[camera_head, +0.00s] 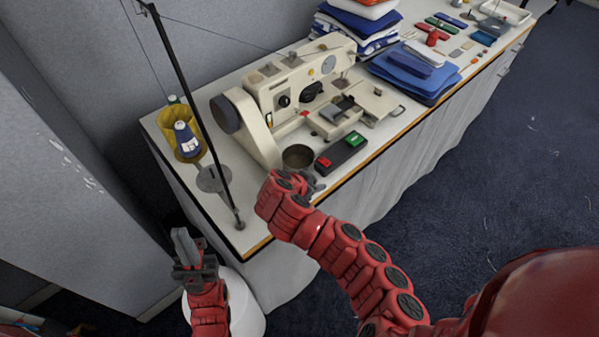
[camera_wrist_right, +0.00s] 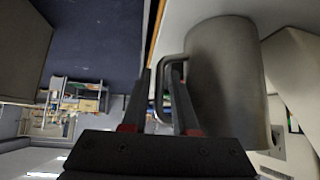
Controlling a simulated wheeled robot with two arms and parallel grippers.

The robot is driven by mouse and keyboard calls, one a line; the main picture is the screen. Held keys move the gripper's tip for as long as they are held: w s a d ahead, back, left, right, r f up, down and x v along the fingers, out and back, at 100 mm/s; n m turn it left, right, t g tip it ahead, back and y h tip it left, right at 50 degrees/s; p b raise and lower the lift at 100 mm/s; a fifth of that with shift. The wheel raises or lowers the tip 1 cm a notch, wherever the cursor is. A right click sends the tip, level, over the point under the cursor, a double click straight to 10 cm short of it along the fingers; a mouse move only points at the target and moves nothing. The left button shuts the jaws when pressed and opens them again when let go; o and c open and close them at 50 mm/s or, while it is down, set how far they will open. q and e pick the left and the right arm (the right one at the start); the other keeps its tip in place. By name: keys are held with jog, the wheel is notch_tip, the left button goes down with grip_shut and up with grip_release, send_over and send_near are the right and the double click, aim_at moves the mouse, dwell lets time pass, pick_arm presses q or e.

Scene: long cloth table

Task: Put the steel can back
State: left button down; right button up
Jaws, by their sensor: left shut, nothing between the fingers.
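The steel can (camera_head: 298,157) is a dark grey metal mug standing upright on the table in front of the sewing machine. It also shows large in the right wrist view (camera_wrist_right: 228,85), with its handle (camera_wrist_right: 161,90) toward my gripper. My right gripper (camera_head: 303,183) is just in front of the can, partly hidden by my own wrist. In the right wrist view its fingers (camera_wrist_right: 158,100) are apart, one on each side of the handle. My left gripper (camera_head: 184,246) is shut and empty, pointing up beside the table's left end.
A cream sewing machine (camera_head: 290,90) stands behind the can. A black switch box (camera_head: 341,151) with red and green buttons lies right of it. A thin black pole (camera_head: 188,110) and a yellow thread holder (camera_head: 172,130) stand at the left. Folded blue cloths (camera_head: 412,75) lie further right.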

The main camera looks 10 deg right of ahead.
jog(key=shift+x, duration=1.15)
jog(key=shift+s, duration=0.1)
grip_shut()
dwell(0.5)
